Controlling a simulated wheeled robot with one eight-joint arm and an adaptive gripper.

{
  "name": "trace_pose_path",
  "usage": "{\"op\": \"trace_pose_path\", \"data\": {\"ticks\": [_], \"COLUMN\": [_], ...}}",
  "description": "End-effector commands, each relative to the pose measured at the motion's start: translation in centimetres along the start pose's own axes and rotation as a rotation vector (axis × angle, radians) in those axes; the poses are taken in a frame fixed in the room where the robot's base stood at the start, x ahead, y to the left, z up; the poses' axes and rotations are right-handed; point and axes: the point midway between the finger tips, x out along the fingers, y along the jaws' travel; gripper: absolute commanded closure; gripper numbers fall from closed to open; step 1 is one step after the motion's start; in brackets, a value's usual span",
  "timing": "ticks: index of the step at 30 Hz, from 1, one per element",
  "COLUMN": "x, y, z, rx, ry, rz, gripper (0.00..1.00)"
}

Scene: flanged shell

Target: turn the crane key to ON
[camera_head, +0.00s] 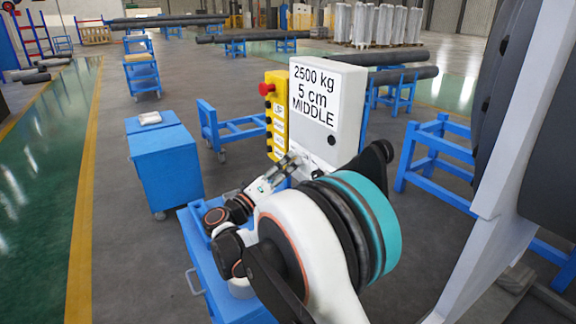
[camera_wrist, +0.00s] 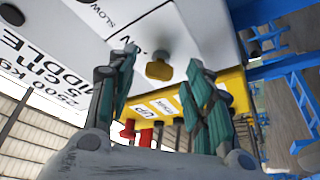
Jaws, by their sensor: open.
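The key (camera_wrist: 158,69) is a small brass-coloured knob on the white control box, seen in the wrist view. Its grip looks flat and its turn position is hard to read. The white control box (camera_head: 347,80) with "2500 kg 5 cm MIDDLE" stands in the middle of the head view, and its face (camera_wrist: 105,22) fills the upper left of the wrist view. My gripper (camera_wrist: 162,62) is open, with one finger on each side of the key and no clear contact. In the head view my gripper (camera_head: 270,178) is low by the box, and the key does not show.
A yellow button box (camera_head: 277,112) with a red knob (camera_head: 266,89) is fixed beside the white box. A blue cabinet (camera_head: 165,165) stands to the left. Blue stands (camera_head: 432,150) and a large dark cylinder (camera_head: 545,120) are at right. The aisle at left is clear.

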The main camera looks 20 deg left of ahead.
Motion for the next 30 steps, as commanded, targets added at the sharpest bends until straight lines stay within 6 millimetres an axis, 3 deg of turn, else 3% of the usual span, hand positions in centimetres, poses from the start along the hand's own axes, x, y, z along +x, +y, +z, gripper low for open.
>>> {"op": "trace_pose_path", "data": {"ticks": [9,15,21,30], "x": [-6.3,-9.6,-10.9,-11.0], "y": [-0.1,-0.1,-0.1,0.0], "z": [0.0,0.0,0.1,0.1], "rx": [0.0,0.001,0.0,0.0], "ry": [0.002,0.001,-0.001,-0.001], "rz": [-0.002,-0.002,-0.001,-0.001], "gripper": [0.53,0.53,0.53,0.53]}}
